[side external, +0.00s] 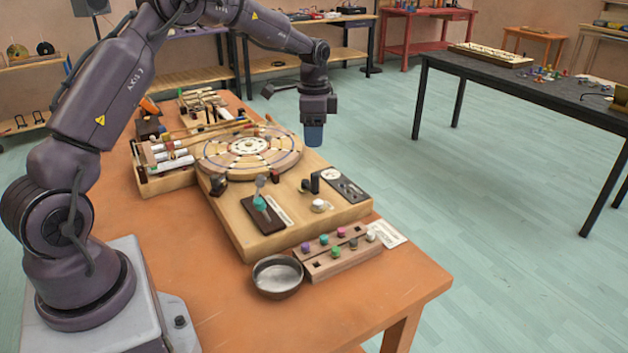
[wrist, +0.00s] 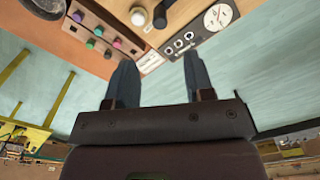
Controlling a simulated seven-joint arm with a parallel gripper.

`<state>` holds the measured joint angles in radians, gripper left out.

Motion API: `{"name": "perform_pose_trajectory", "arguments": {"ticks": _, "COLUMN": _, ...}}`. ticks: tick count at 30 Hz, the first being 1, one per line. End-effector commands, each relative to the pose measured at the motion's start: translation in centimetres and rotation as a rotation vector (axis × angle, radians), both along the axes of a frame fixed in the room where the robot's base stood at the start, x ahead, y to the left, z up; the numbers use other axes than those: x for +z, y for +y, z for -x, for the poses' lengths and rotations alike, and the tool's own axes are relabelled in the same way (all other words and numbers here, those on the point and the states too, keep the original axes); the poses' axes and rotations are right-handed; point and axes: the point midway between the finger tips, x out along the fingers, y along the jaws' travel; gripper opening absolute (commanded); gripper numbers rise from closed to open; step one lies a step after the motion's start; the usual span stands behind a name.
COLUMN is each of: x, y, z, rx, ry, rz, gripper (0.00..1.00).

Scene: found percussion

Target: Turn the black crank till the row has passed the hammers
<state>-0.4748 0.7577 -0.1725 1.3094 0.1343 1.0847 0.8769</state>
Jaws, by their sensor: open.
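A small black crank (side external: 312,183) stands on the wooden base (side external: 262,237), between the round disc and a dark panel. A black knob-like part, likely this crank, shows at the top of the wrist view (wrist: 160,16). The round wooden disc (side external: 249,147) carries rings of dark and light marks; I cannot make out the row or the hammers for certain. My gripper (side external: 314,136) hangs in the air above and behind the crank, apart from it. In the wrist view its two blue-grey fingers (wrist: 158,62) are spread with nothing between them.
A teal-handled lever (side external: 260,202), a white knob (side external: 320,205) and a dark gauge panel (side external: 343,186) share the base. In front are a peg block (side external: 338,262) and a metal bowl (side external: 278,277). Rods and white rolls (side external: 170,155) crowd the left.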

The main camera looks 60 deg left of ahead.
Motion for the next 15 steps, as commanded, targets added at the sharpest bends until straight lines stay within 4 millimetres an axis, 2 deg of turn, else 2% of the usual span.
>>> {"name": "perform_pose_trajectory", "arguments": {"ticks": 5, "x": -2.7, "y": 0.0, "z": 0.1, "rx": 0.001, "ry": 0.005, "rz": 0.002, "gripper": 0.48}}
{"name": "perform_pose_trajectory", "arguments": {"ticks": 15, "x": -9.6, "y": 0.0, "z": 0.1, "rx": 0.002, "ry": 0.005, "rz": 0.002, "gripper": 0.48}}
